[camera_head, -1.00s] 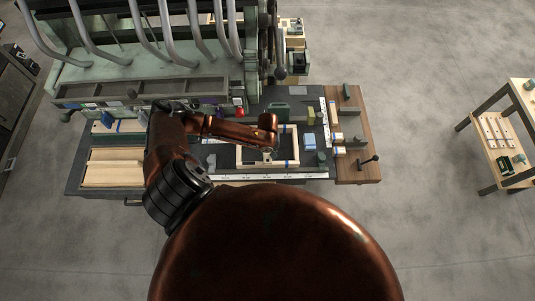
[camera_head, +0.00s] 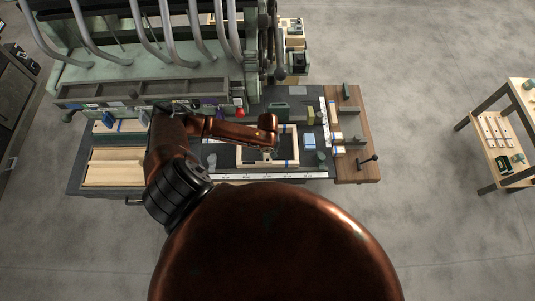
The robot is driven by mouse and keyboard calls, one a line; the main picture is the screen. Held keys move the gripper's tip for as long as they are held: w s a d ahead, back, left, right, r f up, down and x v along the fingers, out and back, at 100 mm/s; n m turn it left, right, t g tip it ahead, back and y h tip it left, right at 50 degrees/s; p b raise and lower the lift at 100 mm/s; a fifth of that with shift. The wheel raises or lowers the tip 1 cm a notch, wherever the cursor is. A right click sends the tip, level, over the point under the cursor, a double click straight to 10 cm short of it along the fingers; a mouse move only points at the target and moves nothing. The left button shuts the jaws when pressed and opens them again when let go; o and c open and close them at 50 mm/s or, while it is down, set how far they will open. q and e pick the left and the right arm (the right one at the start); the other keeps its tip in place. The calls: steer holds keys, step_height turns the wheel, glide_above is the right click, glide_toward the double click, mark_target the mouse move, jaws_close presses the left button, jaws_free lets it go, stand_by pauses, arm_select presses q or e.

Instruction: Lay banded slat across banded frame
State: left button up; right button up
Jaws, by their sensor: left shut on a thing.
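The banded frame (camera_head: 295,146) is a pale wooden rectangle with blue marks on its near and far sides. It lies on the dark bench top, right of the middle. My left arm reaches over it from the left, and my left gripper (camera_head: 267,154) points down at the frame's near side. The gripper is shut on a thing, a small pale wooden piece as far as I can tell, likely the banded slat. Its bands and ends are too small to make out, and I cannot tell whether it touches the frame. My right gripper is not in view.
Pale boards (camera_head: 112,172) lie at the bench's left. A white ruled strip (camera_head: 250,177) runs along the front edge. A green machine stands behind; a shelf table (camera_head: 493,128) is far right.

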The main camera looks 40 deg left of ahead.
arm_select(q)
steer(key=shift+f, duration=0.25)
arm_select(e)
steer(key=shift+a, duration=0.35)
arm_select(q)
steer(key=o, duration=1.2)
steer(key=shift+o, duration=0.2)
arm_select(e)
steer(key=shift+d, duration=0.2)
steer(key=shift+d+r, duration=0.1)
arm_select(q)
steer(key=shift+r+p, duration=0.25)
steer(key=shift+p, duration=0.05)
step_height(320, 180, up, 3)
steer(key=p, duration=0.3)
steer(key=shift+f, duration=0.1)
steer(key=shift+r+p, duration=0.65)
steer(key=shift+r, duration=1.7)
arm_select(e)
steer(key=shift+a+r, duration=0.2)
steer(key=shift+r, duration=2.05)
